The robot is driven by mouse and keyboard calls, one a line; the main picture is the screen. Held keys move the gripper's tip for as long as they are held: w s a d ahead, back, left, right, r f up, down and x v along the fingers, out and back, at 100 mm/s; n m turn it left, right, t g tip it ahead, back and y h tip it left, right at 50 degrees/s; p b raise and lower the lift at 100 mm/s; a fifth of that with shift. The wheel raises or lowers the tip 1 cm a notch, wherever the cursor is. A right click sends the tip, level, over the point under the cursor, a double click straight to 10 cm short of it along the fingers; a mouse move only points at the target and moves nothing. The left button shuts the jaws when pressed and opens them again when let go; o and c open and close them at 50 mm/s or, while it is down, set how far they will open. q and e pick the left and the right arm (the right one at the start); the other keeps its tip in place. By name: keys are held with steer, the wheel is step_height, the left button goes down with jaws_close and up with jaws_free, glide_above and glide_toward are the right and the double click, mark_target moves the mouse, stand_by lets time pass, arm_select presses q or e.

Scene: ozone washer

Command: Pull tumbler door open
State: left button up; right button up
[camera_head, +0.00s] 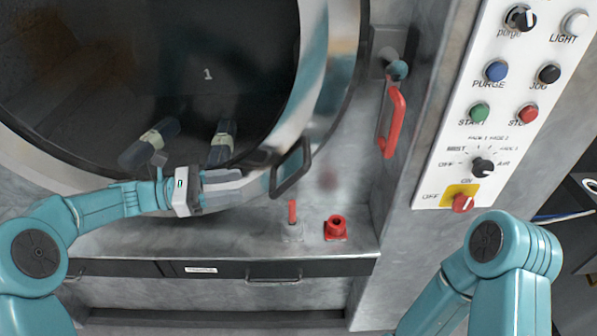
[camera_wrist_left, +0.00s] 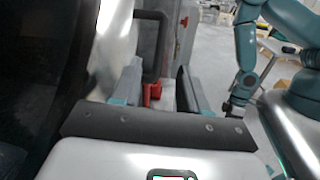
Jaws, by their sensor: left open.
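The tumbler door (camera_head: 205,75) is a large round dark window in a broad metal rim at the upper left of the head view, and it looks shut. Its black loop handle (camera_head: 291,168) sticks out at the rim's lower right. My left gripper (camera_head: 242,186) is open and empty in front of the door's lower part, just left of the handle and apart from it. In the left wrist view the handle (camera_wrist_left: 153,42) stands beyond the gap between the two fingers (camera_wrist_left: 160,88).
A red lever handle (camera_head: 391,122) is on the metal front right of the door. A small red lever (camera_head: 292,212) and a red knob (camera_head: 336,228) stand on the ledge below the handle. A white control panel (camera_head: 507,105) with buttons and knobs is at the right.

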mark_target(288, 179)
arm_select(q)
steer(key=d+p, duration=0.1)
steer(key=d, duration=0.3)
steer(key=w+d+p, duration=0.1)
steer(key=d, duration=0.4)
steer(key=w+d+p, duration=0.1)
steer(key=d, duration=0.3)
steer(key=shift+d, duration=0.15)
steer(key=shift+c, duration=0.2)
jaws_close()
